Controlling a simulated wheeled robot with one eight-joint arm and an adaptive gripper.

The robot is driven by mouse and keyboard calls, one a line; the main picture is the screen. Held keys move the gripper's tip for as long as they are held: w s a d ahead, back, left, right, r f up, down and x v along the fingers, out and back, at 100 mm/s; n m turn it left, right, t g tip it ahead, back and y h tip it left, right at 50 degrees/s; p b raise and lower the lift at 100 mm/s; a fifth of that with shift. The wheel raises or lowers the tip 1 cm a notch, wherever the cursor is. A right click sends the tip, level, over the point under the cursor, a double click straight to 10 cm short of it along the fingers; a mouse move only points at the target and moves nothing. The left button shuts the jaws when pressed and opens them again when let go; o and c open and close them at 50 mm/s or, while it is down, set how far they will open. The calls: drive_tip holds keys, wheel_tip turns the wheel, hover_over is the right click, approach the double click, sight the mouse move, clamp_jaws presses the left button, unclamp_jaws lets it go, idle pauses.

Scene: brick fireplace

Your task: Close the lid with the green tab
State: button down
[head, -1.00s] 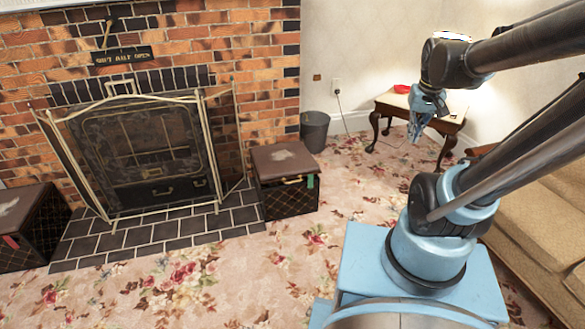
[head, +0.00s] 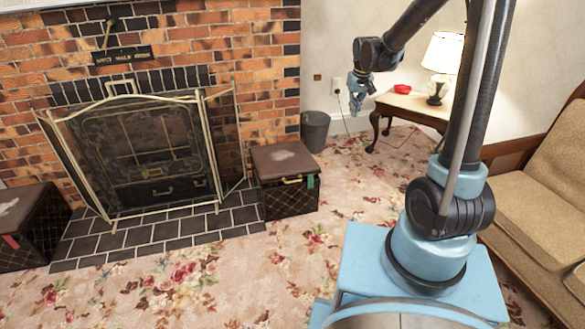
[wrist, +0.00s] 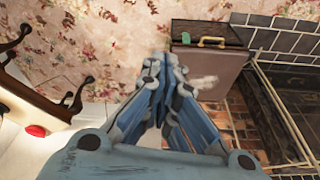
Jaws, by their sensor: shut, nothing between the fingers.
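The trunk with the green tab (head: 311,181) stands on the carpet right of the fireplace. Its dark lattice front (head: 291,203) faces the room. Its brown lid (head: 280,157) lies across the top with a pale patch and a gold handle at the front; I cannot tell whether a gap is left under it. The lid (wrist: 202,75) and green tab (wrist: 186,38) also show at the upper middle of the wrist view. My gripper (head: 357,103) is shut and empty, in the air right of the trunk and higher, apart from it. Its fingers (wrist: 163,66) point toward the trunk side in the wrist view.
A similar trunk with a red tab (head: 11,242) stands at the left. A folding fire screen (head: 150,150) fronts the brick fireplace. A grey bin (head: 315,130) stands behind the trunk. A side table (head: 420,105) and sofa (head: 540,215) are at right. Front carpet is clear.

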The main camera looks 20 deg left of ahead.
drive_tip(key=w+a+f+n, duration=0.1)
drive_tip(key=w+a+f, duration=0.2)
drive_tip(key=a+f, duration=0.35)
drive_tip(key=w+a+f, duration=0.4)
drive_tip(key=a+f, duration=0.1)
drive_tip(key=a, duration=0.3)
drive_tip(key=n, duration=0.1)
approach(292, 170)
drive_tip(key=shift+y, duration=0.3)
drive_tip(key=x, duration=0.5)
drive_tip(key=shift+w+d+f, duration=0.1)
drive_tip(key=shift+w+f, duration=0.2)
drive_tip(key=shift+f, duration=0.35)
